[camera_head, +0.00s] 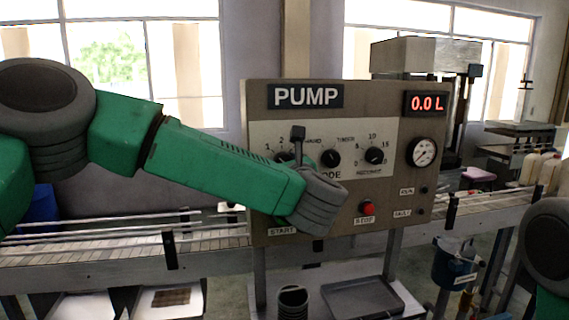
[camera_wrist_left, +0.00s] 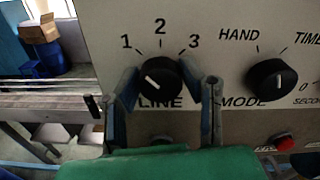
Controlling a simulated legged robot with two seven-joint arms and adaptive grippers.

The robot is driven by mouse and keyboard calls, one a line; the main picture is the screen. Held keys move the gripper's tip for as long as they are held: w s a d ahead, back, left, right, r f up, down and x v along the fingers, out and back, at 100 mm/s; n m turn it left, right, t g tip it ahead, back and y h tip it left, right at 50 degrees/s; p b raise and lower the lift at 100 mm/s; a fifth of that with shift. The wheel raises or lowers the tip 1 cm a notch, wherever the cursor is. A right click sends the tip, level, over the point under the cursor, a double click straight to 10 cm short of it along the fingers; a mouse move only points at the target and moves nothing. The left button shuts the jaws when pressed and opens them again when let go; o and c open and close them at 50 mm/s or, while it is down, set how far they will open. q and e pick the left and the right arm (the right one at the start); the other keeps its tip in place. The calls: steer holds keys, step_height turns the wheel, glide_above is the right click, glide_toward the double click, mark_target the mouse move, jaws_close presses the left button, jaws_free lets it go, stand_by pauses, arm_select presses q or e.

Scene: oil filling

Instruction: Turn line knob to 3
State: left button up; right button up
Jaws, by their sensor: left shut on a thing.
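The line knob (camera_wrist_left: 160,70) is black and round with a white mark, on the pump panel (camera_head: 380,200) under the numbers 1, 2 and 3. My left gripper (camera_wrist_left: 170,82) is shut on the line knob, one finger on each side. In the head view the knob (camera_head: 283,157) is partly hidden behind my left arm and gripper. The right gripper is out of view; only part of my right arm shows at the right edge.
The mode knob (camera_wrist_left: 268,78) sits just right of the line knob. The seconds knob (camera_head: 375,156), a gauge (camera_head: 422,152) and a red button (camera_head: 367,208) are further right. The display (camera_head: 425,103) reads 0.0 L. A conveyor (camera_head: 110,255) runs behind the panel.

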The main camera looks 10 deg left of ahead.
arm_select(q)
steer(key=shift+f+m+b, duration=0.1)
steer(key=shift+m+b, duration=0.8)
steer(key=shift+b, duration=0.05)
steer(key=m+b, duration=0.2)
steer(key=shift+d+m, duration=0.1)
steer(key=shift+m, duration=0.2)
steer(key=m+b, duration=0.1)
steer(key=m, duration=0.1)
steer(key=shift+m, duration=1.3)
steer(key=m, duration=0.4)
steer(key=shift+d+b, duration=0.1)
steer(key=shift+b, duration=0.2)
steer(key=m, duration=0.4)
steer(key=shift+m+p, duration=0.3)
steer(key=shift+p, duration=0.1)
steer(key=shift+f, duration=0.15)
